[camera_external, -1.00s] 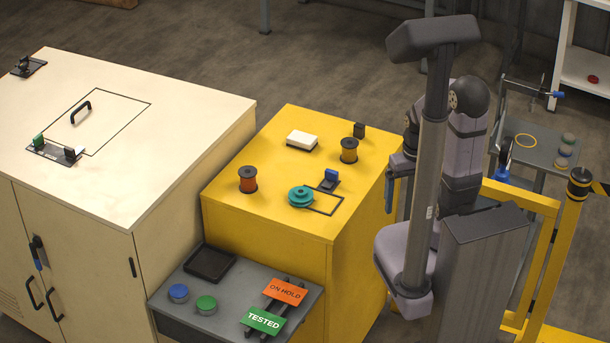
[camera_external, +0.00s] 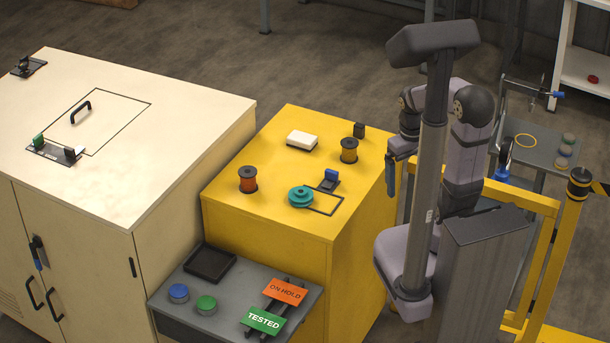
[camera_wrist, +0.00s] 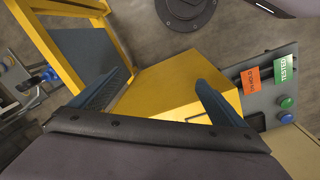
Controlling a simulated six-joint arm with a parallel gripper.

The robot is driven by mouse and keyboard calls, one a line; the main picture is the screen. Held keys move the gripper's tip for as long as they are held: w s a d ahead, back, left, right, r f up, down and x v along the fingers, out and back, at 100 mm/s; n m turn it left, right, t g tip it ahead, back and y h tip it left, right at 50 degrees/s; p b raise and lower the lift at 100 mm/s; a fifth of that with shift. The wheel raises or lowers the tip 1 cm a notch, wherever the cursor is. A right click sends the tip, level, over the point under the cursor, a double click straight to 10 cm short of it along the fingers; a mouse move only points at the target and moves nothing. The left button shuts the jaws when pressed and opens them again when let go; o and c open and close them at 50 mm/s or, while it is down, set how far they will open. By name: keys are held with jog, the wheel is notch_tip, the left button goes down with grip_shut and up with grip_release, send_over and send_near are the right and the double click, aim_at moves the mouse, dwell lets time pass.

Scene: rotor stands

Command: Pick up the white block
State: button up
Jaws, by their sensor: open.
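The white block (camera_external: 302,138) lies flat on a dark base on top of the yellow cabinet (camera_external: 270,217), toward its back left, in the external view. My gripper (camera_external: 391,182) hangs beyond the cabinet's right edge, to the right of the block and clear of it. In the wrist view my gripper (camera_wrist: 160,80) has its two blue fingers spread wide with nothing between them. The yellow cabinet shows beyond them, but I cannot make out the white block there.
Orange (camera_external: 247,180) and tan (camera_external: 349,150) spools, a teal pulley (camera_external: 300,196), a blue-and-black fixture (camera_external: 329,180) and a small black block (camera_external: 359,130) stand around the white block. A yellow rail (camera_external: 543,270) stands at right.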

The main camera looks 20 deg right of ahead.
jog(key=w+f+n+t+h+b, duration=0.25)
jog(key=w+n+b, duration=0.25)
jog(key=w+n, duration=0.7)
jog(key=w+a+r+n+t+h+b, duration=0.1)
jog(key=w+a+n+t+b, duration=0.3)
jog(key=w, duration=0.6)
jog(key=w+a+n+t+h+b, duration=0.1)
jog(key=w+a+n+t+h, duration=0.1)
jog(key=w+a+n, duration=0.6)
jog(key=w+a+n+t+y+b, duration=0.1)
jog(key=w+a+n+t+b, duration=0.1)
jog(key=w+a+n+t, duration=0.4)
jog(key=g, duration=0.2)
send_near(302, 138)
jog(key=w, duration=0.1)
jog(key=w+d, duration=0.1)
jog(key=shift+w+m, duration=0.3)
jog(key=shift+w, duration=0.05)
jog(key=shift+f, duration=0.3)
jog(key=shift+f+p+x, duration=0.15)
jog(key=shift+p+x, duration=0.4)
jog(key=shift+x, duration=1.3)
jog(key=shift+f+p+x, duration=0.1)
jog(key=shift+p+x, duration=0.4)
jog(key=shift+x, duration=1.35)
jog(key=shift+s, duration=0.2)
jog(key=c, duration=1.1)
